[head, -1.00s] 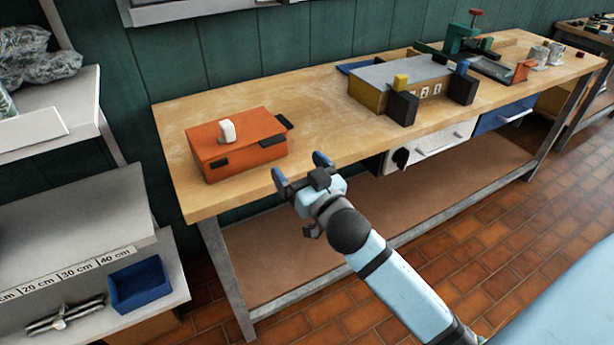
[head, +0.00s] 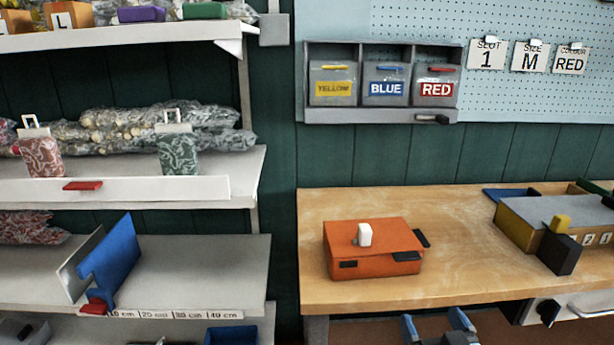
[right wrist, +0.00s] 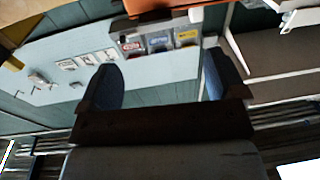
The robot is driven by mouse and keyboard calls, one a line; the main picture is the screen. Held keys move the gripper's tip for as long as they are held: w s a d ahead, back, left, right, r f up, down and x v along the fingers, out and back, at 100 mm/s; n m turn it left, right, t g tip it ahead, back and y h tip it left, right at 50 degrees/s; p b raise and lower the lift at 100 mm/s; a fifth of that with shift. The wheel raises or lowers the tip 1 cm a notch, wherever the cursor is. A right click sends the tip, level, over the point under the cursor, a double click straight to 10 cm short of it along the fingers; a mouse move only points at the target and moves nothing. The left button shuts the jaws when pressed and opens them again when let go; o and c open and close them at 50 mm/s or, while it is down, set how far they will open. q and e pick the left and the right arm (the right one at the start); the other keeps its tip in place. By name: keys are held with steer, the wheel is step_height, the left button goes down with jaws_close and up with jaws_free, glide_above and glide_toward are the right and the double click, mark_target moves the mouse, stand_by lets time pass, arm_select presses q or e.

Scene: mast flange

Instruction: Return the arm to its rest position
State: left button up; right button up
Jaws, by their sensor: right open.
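My right gripper (head: 438,326) shows at the bottom edge of the head view, in front of the workbench's front edge and below the orange box. Its two blue-tipped fingers are apart with nothing between them. In the right wrist view the open fingers (right wrist: 165,85) stand wide apart, also empty. The rest of the right arm is below the head view. My left gripper is in neither view.
The wooden workbench (head: 460,283) carries an orange box (head: 375,265) with a white knob and a grey-topped box (head: 540,212). Shelves (head: 200,255) stand at left. A wall rack (head: 382,115) holds YELLOW, BLUE and RED bins. Bench between the boxes is mostly clear.

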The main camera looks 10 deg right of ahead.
steer(key=s+a+f+n+g+y, duration=0.1)
steer(key=s+a+f+g+y, duration=0.2)
steer(key=s+f, duration=0.5)
steer(key=s+a+f+n+g, duration=0.1)
steer(key=s+a+f+g, duration=0.4)
steer(key=f, duration=0.5)
arm_select(q)
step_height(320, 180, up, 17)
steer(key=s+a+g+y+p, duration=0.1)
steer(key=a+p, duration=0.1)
steer(key=p, duration=2.5)
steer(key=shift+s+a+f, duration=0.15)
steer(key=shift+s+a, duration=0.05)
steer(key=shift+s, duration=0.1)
arm_select(e)
steer(key=s+d+r, duration=0.1)
steer(key=s+r, duration=0.2)
steer(key=r, duration=1.3)
steer(key=shift+r+n, duration=0.25)
steer(key=shift+n, duration=0.15)
